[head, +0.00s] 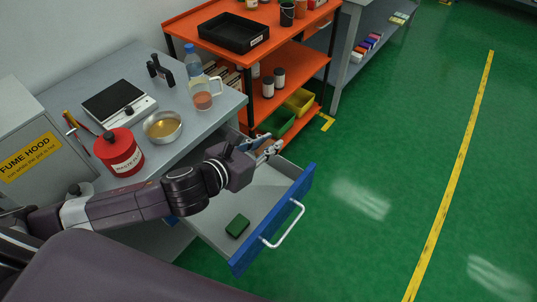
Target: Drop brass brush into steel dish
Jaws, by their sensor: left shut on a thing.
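The steel dish (168,140) is a round, shiny metal bowl on the grey bench, with a yellowish inside. My left gripper (268,148) is over the back part of the open drawer, right of the dish and apart from it. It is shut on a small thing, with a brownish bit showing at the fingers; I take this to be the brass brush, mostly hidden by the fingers. My right gripper is not in view.
The blue-fronted drawer (262,187) is pulled out, with a green block (237,226) inside. A red tin (119,153), a scale (118,103), a clear jug (203,99) and a bottle (193,65) surround the dish. An orange shelf cart (283,50) stands behind.

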